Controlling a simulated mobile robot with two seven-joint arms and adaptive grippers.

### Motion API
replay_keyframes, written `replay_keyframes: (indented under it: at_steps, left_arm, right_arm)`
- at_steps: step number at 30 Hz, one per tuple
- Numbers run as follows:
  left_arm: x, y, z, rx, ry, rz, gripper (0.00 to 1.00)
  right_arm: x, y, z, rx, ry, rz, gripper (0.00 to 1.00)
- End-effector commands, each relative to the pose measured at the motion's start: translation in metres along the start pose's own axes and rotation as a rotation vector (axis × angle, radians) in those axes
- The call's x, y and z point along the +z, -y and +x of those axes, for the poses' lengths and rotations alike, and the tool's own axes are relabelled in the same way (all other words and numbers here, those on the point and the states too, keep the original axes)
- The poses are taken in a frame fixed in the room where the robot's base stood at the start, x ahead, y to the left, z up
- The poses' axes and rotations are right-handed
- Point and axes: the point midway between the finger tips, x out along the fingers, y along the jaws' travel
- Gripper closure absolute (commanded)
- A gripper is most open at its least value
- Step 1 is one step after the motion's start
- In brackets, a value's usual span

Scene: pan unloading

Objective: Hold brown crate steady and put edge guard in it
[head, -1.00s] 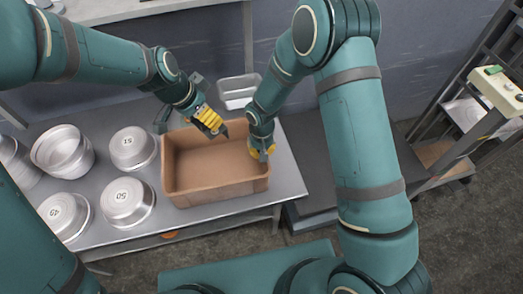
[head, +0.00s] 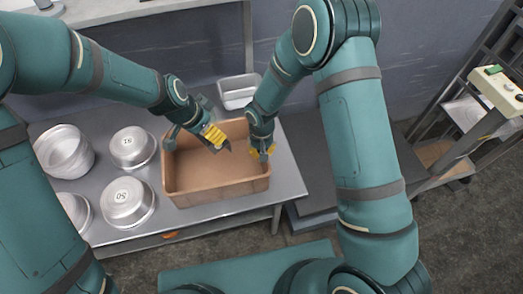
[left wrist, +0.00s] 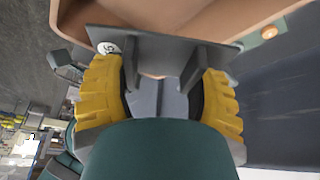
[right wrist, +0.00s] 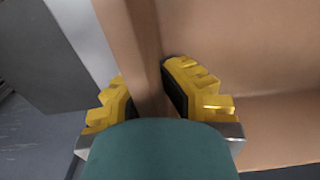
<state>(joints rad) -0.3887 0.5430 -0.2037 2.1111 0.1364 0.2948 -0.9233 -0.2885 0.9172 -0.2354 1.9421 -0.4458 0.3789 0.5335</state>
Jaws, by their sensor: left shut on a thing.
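The brown crate (head: 218,190) stands open on the metal table, and its inside looks empty. My left gripper (head: 217,137) is over the back part of the crate's opening. It is shut on the dark grey edge guard (left wrist: 150,45), which shows between and beyond the yellow fingers in the left wrist view; in the head view only a dark tip shows. My right gripper (head: 262,151) is at the crate's right wall. In the right wrist view its fingers (right wrist: 150,100) lie on both sides of that wall (right wrist: 135,45) and appear closed on it.
Several round metal pans (head: 127,202) stand on the table (head: 150,232) left of the crate. A rectangular metal pan (head: 238,90) is behind the crate. A rack (head: 455,150) stands at the far right.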

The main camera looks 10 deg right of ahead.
Motion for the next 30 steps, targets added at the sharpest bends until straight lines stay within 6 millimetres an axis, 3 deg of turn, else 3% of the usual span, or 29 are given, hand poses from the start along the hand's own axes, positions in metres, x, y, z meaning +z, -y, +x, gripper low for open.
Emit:
replay_keyframes:
  at_steps: [30]
  left_arm:
    - [0.024, 0.0, 0.057, 0.0, 0.0, 0.0, 0.75]
  right_arm:
    - [0.002, 0.0, 0.001, 0.001, 0.004, 0.0, 1.0]
